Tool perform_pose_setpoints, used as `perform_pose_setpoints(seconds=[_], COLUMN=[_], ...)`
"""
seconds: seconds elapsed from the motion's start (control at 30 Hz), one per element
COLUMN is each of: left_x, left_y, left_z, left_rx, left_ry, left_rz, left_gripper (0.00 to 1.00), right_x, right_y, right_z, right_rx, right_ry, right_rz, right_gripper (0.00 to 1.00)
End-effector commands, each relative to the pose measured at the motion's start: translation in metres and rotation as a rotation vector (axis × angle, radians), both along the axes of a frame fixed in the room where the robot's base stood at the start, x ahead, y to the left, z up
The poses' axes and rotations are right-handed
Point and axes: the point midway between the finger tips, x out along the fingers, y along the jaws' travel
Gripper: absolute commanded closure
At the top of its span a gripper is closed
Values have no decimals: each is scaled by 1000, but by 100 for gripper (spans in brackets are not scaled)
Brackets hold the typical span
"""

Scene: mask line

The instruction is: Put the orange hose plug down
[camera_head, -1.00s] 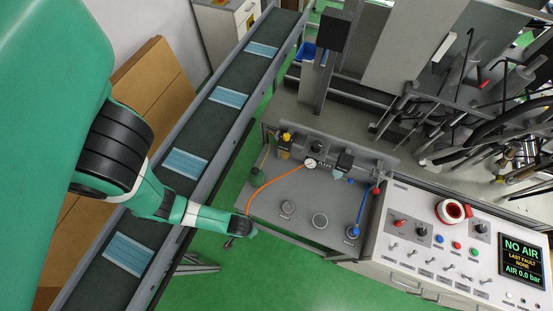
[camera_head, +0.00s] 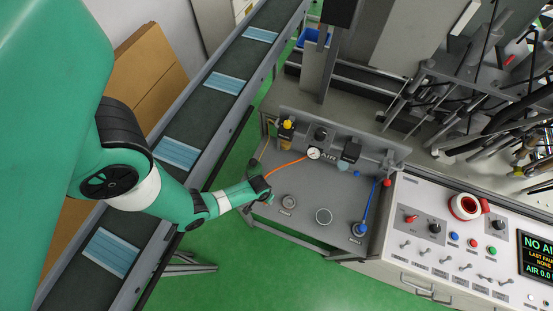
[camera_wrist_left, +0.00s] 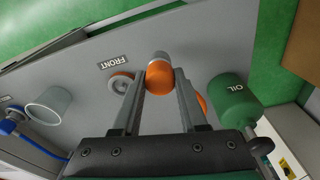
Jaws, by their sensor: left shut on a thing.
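The orange hose plug (camera_wrist_left: 159,78) has an orange body and a grey metal tip. In the left wrist view it sits between the fingers of my left gripper (camera_wrist_left: 163,92), which is shut on it. In the head view my left gripper (camera_head: 266,189) is over the left part of the grey bench top (camera_head: 300,231) and hides the plug. The orange hose (camera_head: 286,166) runs from the gripper up to the air unit with the gauge (camera_head: 313,153). I cannot tell whether the plug touches the bench. My right gripper is not in view.
A green OIL container (camera_wrist_left: 232,100) stands close beside the gripper. A round fitting with orange on it (camera_wrist_left: 122,83) and a grey cup (camera_wrist_left: 50,104) are on the other side. A blue plug (camera_head: 359,229) stands at the bench's right. The mask conveyor (camera_head: 205,133) runs along the left.

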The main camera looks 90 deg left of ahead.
Motion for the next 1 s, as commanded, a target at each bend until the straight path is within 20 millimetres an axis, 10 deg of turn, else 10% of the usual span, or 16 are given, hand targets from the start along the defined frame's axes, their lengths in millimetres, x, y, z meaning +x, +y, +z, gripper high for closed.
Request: perform_pose_setpoints(seconds=[0.27, 0.63, 0.67, 0.7, 0.8, 1.0], left_x=[4, 3, 3, 3, 3, 3], left_y=[7, 7, 6, 6, 6, 6], left_z=[-41, -43, -42, -41, -41, -41], left_rx=[-1, -1, -1, -1, -1, -1], left_ry=[1, 1, 1, 1, 1, 1], left_rz=[1, 1, 1, 1, 1, 1], left_gripper=[100, 100, 54, 47, 29, 28], right_x=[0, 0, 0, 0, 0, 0], right_y=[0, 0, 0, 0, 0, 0], right_z=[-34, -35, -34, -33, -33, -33], right_rx=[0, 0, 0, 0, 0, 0], right_ry=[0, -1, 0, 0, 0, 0], right_rz=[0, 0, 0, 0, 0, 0], right_gripper=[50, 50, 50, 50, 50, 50])
